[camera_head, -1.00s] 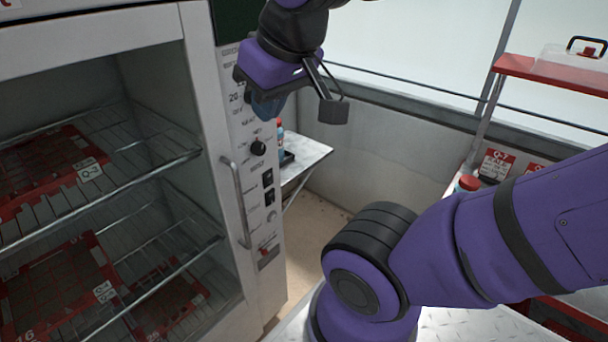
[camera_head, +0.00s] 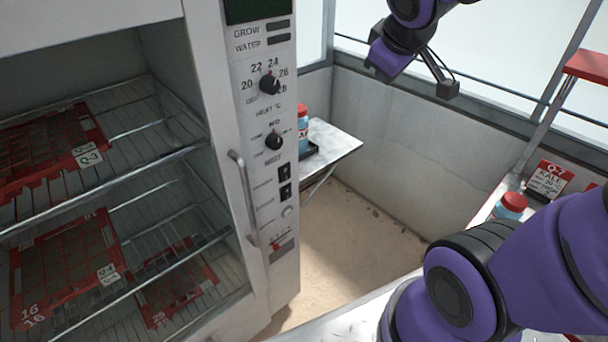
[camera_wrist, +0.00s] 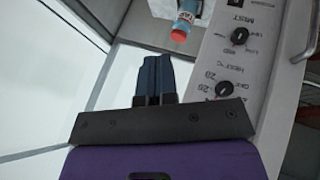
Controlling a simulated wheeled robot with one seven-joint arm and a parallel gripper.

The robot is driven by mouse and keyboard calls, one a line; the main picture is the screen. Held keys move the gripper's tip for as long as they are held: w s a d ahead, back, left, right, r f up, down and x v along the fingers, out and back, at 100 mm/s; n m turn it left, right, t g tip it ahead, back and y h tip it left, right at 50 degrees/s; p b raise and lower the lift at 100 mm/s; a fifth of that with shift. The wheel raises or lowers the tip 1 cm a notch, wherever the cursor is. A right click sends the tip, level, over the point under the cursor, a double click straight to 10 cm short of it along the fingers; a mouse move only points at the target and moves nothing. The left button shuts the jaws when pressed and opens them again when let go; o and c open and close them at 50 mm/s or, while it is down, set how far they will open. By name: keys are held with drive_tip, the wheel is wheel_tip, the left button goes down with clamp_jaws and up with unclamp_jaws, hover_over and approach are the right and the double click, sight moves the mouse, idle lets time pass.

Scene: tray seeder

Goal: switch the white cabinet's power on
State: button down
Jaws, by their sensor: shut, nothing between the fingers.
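The white cabinet (camera_head: 215,95) stands on the left with a narrow control panel beside its glass door. Down the panel are a dark display (camera_head: 255,8), a heat knob (camera_head: 270,84), a mist knob (camera_head: 273,142), two black rocker switches (camera_head: 284,182), a small round pale button (camera_head: 287,211) and a red switch (camera_head: 281,245) near the bottom. The small labels are unreadable. My gripper (camera_wrist: 155,72) is shut and empty. In the head view its purple body is up and right of the panel, clear of it. The wrist view shows the two knobs, but not the red switch.
A door handle (camera_head: 243,198) stands out left of the switches. A small side table (camera_head: 335,140) with a red-capped bottle (camera_head: 302,125) is right of the panel. A red-capped jar (camera_head: 510,206) stands at right. Floor between is clear.

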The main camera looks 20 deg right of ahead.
sight(286, 174)
drive_tip(key=w+f+n+y, duration=0.2)
drive_tip(key=w+f+n, duration=0.7)
drive_tip(key=w+f, duration=0.3)
drive_tip(key=a+f+n+g+y, duration=0.1)
drive_tip(key=a+f+n+y, duration=0.1)
drive_tip(key=f, duration=0.5)
drive_tip(key=s+a+f+n+g+y, duration=0.1)
drive_tip(key=a+f+n+y, duration=0.2)
drive_tip(key=f, duration=0.4)
drive_tip(key=shift+s+a+f+n+g+y, duration=0.15)
drive_tip(key=shift+s+a+n+g+y, duration=0.2)
drive_tip(key=shift+n+y, duration=0.6)
drive_tip(key=shift+w, duration=0.1)
drive_tip(key=shift+w+a+f, duration=1)
drive_tip(key=shift+w+f, duration=0.15)
drive_tip(key=shift+f, duration=0.3)
drive_tip(key=shift+w+a+f, duration=1)
drive_tip(key=shift+w+f, duration=0.15)
drive_tip(key=shift+f, duration=0.25)
drive_tip(key=shift+w+a+f, duration=1)
drive_tip(key=shift+w+f, duration=0.15)
drive_tip(key=shift+f, duration=0.3)
